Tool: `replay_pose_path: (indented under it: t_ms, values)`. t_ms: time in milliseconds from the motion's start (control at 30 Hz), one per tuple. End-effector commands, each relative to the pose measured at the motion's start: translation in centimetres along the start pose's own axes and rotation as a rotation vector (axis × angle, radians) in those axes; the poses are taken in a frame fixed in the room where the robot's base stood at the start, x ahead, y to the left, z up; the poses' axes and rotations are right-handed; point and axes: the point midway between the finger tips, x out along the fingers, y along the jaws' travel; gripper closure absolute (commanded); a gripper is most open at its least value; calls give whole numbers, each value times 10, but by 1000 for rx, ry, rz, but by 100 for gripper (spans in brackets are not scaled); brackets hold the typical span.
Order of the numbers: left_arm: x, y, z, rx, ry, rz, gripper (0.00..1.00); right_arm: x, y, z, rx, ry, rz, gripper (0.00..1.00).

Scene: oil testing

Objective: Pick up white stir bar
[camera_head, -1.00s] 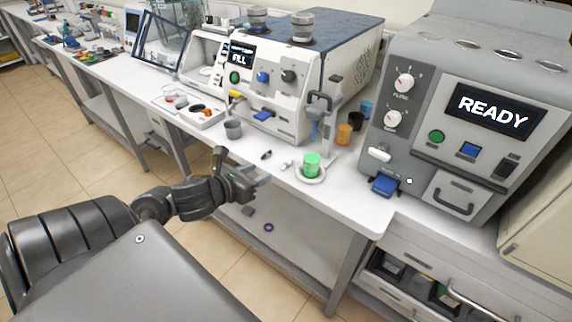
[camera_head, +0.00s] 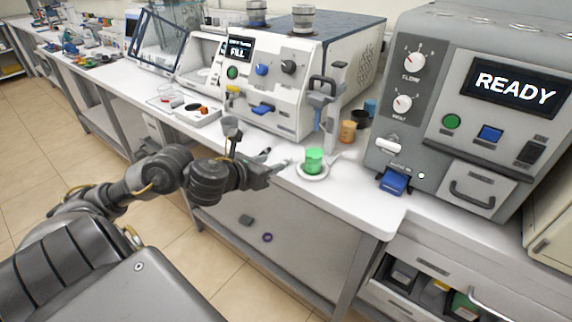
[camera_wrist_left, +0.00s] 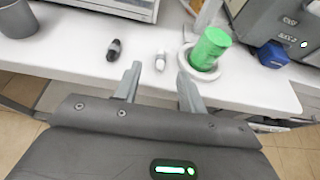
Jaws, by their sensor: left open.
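The white stir bar (camera_wrist_left: 161,60) lies on the white bench near its front edge in the left wrist view, between the dark stir bar and the green cup. My left gripper (camera_wrist_left: 157,78) is open and empty, and the white stir bar appears ahead of the gap between its fingers. In the head view my left gripper (camera_head: 277,168) reaches over the bench's front edge. There the white stir bar is hard to make out beside the fingers. My right gripper is not in view.
A green cup (camera_wrist_left: 210,48) stands on a round white plate (camera_wrist_left: 186,65) to the right. A dark stir bar (camera_wrist_left: 114,50) lies to the left, with a grey cup (camera_wrist_left: 17,20) further left. A grey machine reading READY (camera_head: 470,130) stands at the right.

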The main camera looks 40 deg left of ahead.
Motion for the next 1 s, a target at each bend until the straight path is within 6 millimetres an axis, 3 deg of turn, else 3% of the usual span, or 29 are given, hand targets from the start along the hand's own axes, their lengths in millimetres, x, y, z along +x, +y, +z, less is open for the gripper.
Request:
replay_pose_path:
  t_ms: [167, 400, 700, 1000]
  values:
    - [17, -1, -7, 1, -4, 1, 59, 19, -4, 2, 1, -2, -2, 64]
    - [47, -3, -8, -4, 0, 1, 59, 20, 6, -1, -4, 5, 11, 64]
    - [50, -3, -7, 0, 0, 0, 59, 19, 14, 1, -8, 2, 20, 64]
    - [50, -3, -7, 0, 0, 0, 98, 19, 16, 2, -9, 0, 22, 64]
